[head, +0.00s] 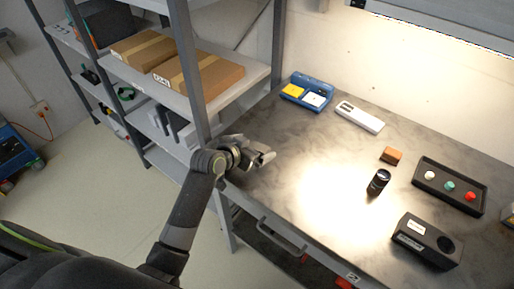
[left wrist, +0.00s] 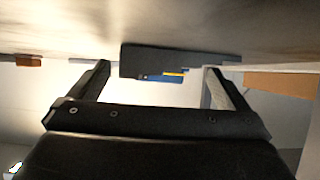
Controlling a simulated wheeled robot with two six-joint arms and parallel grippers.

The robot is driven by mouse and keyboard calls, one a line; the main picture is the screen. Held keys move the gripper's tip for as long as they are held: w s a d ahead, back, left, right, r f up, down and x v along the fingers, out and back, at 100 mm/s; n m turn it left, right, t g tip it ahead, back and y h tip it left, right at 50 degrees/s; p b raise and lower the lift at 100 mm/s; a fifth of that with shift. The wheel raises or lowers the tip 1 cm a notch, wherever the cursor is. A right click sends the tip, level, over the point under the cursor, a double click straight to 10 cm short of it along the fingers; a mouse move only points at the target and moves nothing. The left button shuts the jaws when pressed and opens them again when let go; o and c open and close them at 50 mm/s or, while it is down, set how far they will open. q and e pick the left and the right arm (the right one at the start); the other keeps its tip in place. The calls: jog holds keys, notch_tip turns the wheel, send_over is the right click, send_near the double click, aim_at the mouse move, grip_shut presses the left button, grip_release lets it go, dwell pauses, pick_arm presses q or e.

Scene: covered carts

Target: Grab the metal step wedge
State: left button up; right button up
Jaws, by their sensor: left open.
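The metal step wedge (left wrist: 155,58) is a dark grey block with small steps along its right part in the left wrist view. It rests on the table, which shows at the top of that upside-down view. My left gripper (head: 260,155) is open at the table's left end. Its two fingers also show in the left wrist view (left wrist: 158,72), spread apart, with the wedge ahead of and between them. No contact with the wedge can be made out. In the head view I cannot clearly separate the wedge from the gripper. My right gripper is not in view.
The table holds a blue device (head: 307,92), a white device (head: 359,117), an orange-brown block (head: 391,155), a black cylinder (head: 378,182), a black tray (head: 428,188) with coloured knobs and a black box (head: 426,241). A shelf with cardboard boxes (head: 197,76) stands left. The table's middle is clear.

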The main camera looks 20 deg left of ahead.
pick_arm(q)
jog(key=shift+w, duration=0.1)
jog(key=c, duration=1.2)
